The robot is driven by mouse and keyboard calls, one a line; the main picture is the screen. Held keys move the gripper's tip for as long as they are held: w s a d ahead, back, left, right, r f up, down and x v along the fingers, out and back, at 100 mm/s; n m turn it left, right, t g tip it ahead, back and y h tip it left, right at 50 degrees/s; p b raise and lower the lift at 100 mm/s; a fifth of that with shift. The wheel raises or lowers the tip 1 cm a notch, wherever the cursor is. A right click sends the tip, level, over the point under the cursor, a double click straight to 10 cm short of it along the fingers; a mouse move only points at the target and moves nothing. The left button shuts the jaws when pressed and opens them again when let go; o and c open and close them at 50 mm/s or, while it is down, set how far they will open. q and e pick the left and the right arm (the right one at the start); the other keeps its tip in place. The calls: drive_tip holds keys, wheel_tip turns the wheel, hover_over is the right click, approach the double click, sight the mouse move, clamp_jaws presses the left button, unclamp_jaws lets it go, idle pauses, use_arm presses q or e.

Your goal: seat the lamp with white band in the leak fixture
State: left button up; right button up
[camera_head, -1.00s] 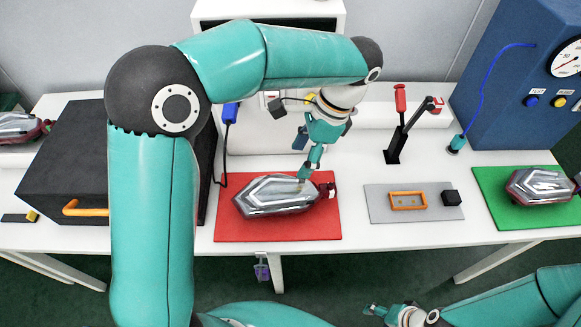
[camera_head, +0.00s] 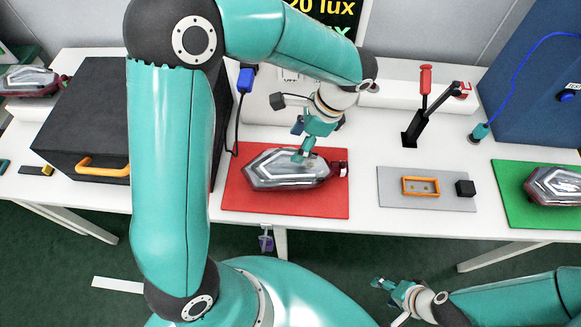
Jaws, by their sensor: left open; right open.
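A clear and grey tail lamp (camera_head: 283,171) with a dark red end lies on the red mat (camera_head: 300,208). A small pale mark shows at its red end; I cannot tell whether it is the white band. My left gripper (camera_head: 303,156) is open, pointing down at the lamp's upper edge; contact is unclear. A grey plate (camera_head: 400,202) with an orange frame (camera_head: 421,187) and a black block (camera_head: 465,188), probably the leak fixture, lies to the right. My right gripper (camera_head: 378,284) is open and empty, low in front of the table.
A second lamp (camera_head: 556,187) lies on the green mat (camera_head: 512,211), another (camera_head: 30,81) at far left. A red-handled clamp (camera_head: 420,108) stands behind the grey plate. A black box (camera_head: 90,115) with an orange handle is at left, a blue cabinet (camera_head: 535,105) at right.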

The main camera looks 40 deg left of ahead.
sight(291, 155)
use_arm(q)
drive_tip(key=shift+d+p+x, duration=0.15)
drive_tip(key=shift+p+x, duration=0.1)
drive_tip(key=shift+x, duration=1.05)
drive_tip(key=shift+d+p+x, duration=0.1)
drive_tip(key=shift+p+x, duration=0.1)
drive_tip(key=shift+x, duration=1.15)
drive_tip(key=shift+s, duration=0.1)
clamp_jaws()
